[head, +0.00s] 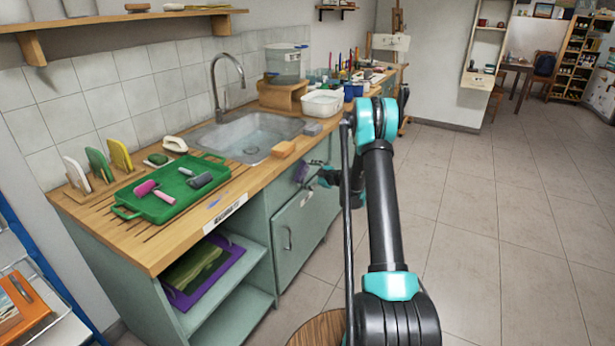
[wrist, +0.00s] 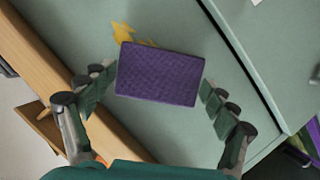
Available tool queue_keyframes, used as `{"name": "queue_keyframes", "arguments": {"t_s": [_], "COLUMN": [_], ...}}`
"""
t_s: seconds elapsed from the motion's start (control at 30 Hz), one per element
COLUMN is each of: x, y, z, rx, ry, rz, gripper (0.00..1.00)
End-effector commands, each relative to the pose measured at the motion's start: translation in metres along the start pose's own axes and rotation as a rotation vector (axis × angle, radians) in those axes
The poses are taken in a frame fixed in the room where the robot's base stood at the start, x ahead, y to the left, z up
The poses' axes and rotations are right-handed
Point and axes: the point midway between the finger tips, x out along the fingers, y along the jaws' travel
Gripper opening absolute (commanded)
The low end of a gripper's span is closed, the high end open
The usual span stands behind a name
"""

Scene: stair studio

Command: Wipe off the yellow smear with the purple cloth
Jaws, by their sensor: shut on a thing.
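The purple cloth (wrist: 160,75) is a flat, pad-like rectangle between the fingers of my gripper (wrist: 158,84) in the wrist view. My gripper is shut on it. The yellow smear (wrist: 122,31) is on the grey-green cabinet front, showing just above the cloth's upper left edge; the cloth hides the part below. In the head view my gripper (head: 322,177) is at the cabinet front below the sink, with a bit of the purple cloth (head: 301,173) at its left. The smear cannot be made out there. Whether the cloth touches the panel is unclear.
The wooden countertop (head: 232,190) overhangs the cabinet close to my gripper. An orange block (head: 283,149) lies near its edge, and a green tray (head: 172,191) sits at the left. A cabinet door with a handle (head: 289,239) is below. The floor (head: 480,240) at right is clear.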

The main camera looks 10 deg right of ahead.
Motion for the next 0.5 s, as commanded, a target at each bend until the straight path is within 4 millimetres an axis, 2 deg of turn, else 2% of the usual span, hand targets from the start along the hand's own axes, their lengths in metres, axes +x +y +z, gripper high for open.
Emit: {"name": "queue_keyframes", "arguments": {"t_s": [0.5], "x": [0.0088], "y": [0.0], "z": [-0.0036], "rx": [0.0], "ry": [0.0], "rz": [-0.001], "gripper": [0.63]}}
